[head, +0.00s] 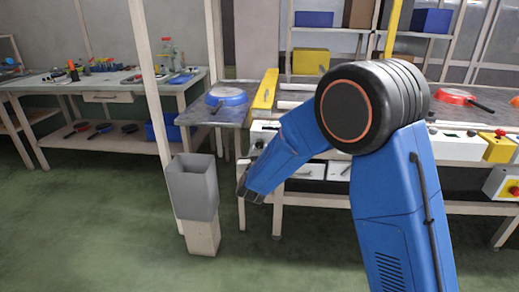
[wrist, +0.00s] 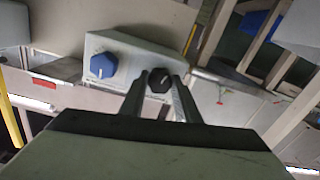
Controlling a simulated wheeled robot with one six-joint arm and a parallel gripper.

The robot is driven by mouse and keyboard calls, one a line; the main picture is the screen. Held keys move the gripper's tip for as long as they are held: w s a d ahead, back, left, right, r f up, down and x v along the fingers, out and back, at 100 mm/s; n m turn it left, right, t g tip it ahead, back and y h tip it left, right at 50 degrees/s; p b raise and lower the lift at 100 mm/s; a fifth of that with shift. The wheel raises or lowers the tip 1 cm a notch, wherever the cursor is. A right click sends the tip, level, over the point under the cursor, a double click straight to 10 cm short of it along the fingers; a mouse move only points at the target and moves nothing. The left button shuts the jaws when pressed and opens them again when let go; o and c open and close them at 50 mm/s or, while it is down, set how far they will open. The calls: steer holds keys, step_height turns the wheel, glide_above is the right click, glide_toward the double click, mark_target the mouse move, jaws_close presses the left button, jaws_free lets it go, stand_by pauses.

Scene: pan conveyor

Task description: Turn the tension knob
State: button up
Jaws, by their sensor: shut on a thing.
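A pale control box (wrist: 125,50) shows in the wrist view, with a blue knob (wrist: 103,65) at its left and a black knob (wrist: 160,80) at its right. Each knob has a light pointer line. My gripper (wrist: 160,84) is shut on the black knob, one finger on each side of it. No label tells me which knob is the tension knob.
A blue pan (head: 228,96) lies on the grey table left of the conveyor, and a red pan (head: 455,97) lies at the right. A grey bin (head: 192,186) stands on a post left of my arm. Green floor is clear at left.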

steer(key=shift+m, duration=2.6)
steer(key=o, duration=1)
steer(key=shift+o, duration=0.2)
steer(key=s, duration=1.7)
steer(key=shift+s+a+f, duration=0.15)
steer(key=shift+s+f, duration=0.05)
